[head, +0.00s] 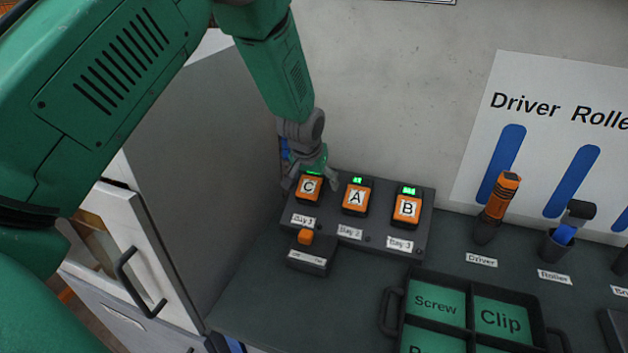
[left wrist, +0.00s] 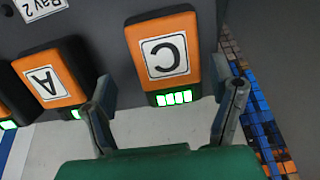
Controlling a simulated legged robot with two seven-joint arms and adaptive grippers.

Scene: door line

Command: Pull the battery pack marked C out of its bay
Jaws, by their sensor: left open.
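The orange battery pack marked C (head: 310,187) sits in Bay 1, at the left end of the dark charger. In the left wrist view pack C (left wrist: 165,55) shows upside down with lit green bars. My left gripper (head: 309,183) is at pack C from behind and above. In the left wrist view the fingers of the gripper (left wrist: 165,100) are spread on either side of the pack's lit end, apart from it. Pack A (head: 356,197) sits in Bay 2 and pack B (head: 406,208) in Bay 3. My right gripper is out of view.
A small box with an orange switch (head: 306,237) stands in front of Bay 1. A grey cabinet (head: 205,150) rises at the left. A compartment tray (head: 392,312), a driver (head: 497,205) and a roller (head: 570,222) stand to the right.

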